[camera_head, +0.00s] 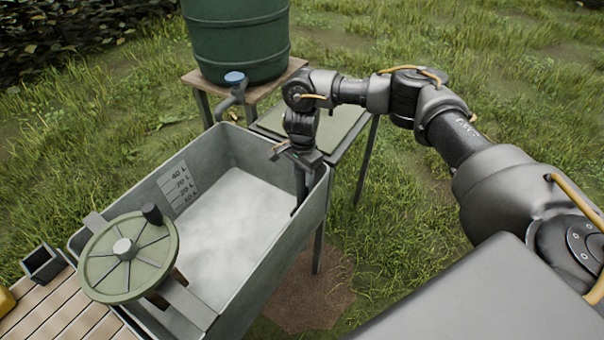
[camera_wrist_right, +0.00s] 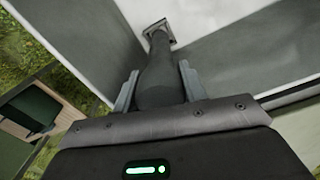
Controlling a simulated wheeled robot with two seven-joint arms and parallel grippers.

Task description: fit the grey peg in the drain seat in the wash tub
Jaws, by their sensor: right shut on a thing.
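My right gripper (camera_head: 300,172) points down inside the far right corner of the grey wash tub (camera_head: 270,262). It is shut on the grey peg, a dark tapered piece that shows between the two fingers in the right wrist view (camera_wrist_right: 160,78). The peg reaches away from the fingers toward a small square-edged piece (camera_wrist_right: 168,27), which looks like the drain seat, near the tub's corner. The peg's end overlaps it in that view; I cannot tell whether it sits inside or only in front. My left gripper is not in view.
A spoked green wheel (camera_head: 105,268) with a dark knob stands over the tub's near left end. A tap (camera_head: 232,92) and a green barrel (camera_head: 238,40) stand behind the tub. A green-topped table (camera_head: 340,130) lies beyond my right gripper.

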